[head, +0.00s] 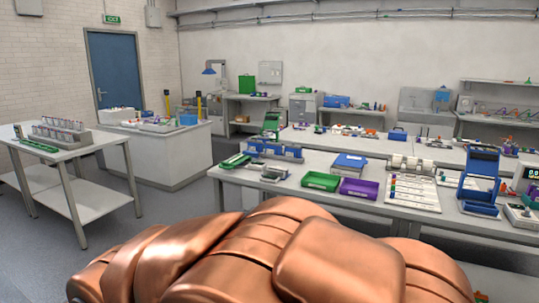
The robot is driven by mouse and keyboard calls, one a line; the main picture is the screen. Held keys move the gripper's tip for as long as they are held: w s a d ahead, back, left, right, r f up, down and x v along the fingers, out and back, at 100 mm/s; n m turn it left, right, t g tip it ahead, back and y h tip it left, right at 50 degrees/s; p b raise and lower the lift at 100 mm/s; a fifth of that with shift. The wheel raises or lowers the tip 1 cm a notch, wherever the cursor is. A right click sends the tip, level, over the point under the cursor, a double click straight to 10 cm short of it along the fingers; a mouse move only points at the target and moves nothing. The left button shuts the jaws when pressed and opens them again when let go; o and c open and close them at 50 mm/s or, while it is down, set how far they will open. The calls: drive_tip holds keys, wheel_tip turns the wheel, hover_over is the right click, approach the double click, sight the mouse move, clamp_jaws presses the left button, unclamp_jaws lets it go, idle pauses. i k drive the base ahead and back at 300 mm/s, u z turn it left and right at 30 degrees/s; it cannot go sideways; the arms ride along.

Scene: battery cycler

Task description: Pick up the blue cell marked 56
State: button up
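I cannot make out the blue cell marked 56; no marking on any small item is readable at this distance. Several blue pieces stand in a row (274,151) at the left of the near long bench (278,193), but I cannot tell whether they are cells. A white board (411,191) with rows of small coloured items lies on the same bench, right of the middle. My gripper is not in view. Copper-coloured parts of my own body fill the bottom middle and hide the floor there and part of the bench's front.
A green tray (321,181) and a purple tray (359,189) lie near the bench's front edge. A blue open-framed device (479,180) stands at right. A white table (60,150) with a rack (62,132) is at left. Grey floor (165,225) is free between table and bench.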

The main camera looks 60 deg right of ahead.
sight(254, 147)
drive_tip(key=k, duration=0.85)
drive_tip(key=z, duration=0.95)
drive_tip(key=i, duration=0.7)
drive_tip(key=z, duration=1)
drive_tip(key=i, duration=1.05)
drive_tip(key=z, duration=0.05)
